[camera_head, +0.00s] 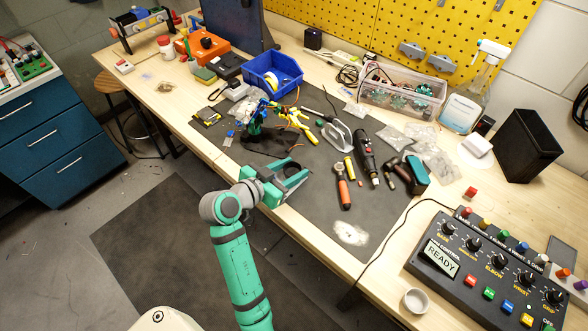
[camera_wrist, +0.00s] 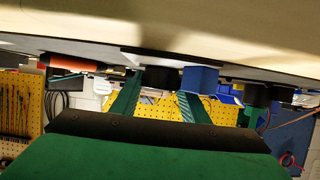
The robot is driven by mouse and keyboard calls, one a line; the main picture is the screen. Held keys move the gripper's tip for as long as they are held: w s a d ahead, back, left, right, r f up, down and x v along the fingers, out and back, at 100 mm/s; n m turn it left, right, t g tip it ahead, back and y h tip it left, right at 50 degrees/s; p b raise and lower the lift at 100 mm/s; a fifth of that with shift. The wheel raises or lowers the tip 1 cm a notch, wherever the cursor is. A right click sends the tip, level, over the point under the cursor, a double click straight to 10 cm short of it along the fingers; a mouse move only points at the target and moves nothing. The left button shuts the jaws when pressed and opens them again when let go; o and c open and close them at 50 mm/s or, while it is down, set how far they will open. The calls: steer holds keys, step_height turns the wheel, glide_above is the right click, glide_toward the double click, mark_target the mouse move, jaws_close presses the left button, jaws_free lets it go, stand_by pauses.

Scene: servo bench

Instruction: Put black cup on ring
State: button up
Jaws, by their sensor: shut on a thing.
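My gripper (camera_head: 292,173) is low over the near edge of the dark mat, roughly in the middle of the bench. In the wrist view its two green fingers (camera_wrist: 158,88) reach forward with a dark, rounded thing between them, which I take to be the black cup (camera_wrist: 160,77). The gripper is shut on it. In the head view the cup is hard to tell from the dark mat and the fingers. I cannot make out a clear ring; a pale, ragged patch (camera_head: 350,233) lies on the mat to the right of the gripper.
Pliers, a ratchet (camera_head: 343,190), a screwdriver and a drill-like tool (camera_head: 415,172) lie right of my gripper. A blue bin (camera_head: 273,75) stands behind. A control box (camera_head: 490,262) and a small grey round dish (camera_head: 415,300) are at the right. The mat's near strip looks clear.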

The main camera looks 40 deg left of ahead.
steer(key=o, duration=1)
steer(key=shift+f, duration=0.1)
steer(key=shift+s+r, duration=0.25)
steer(key=v, duration=1.1)
steer(key=shift+s, duration=0.25)
steer(key=shift+w, duration=0.1)
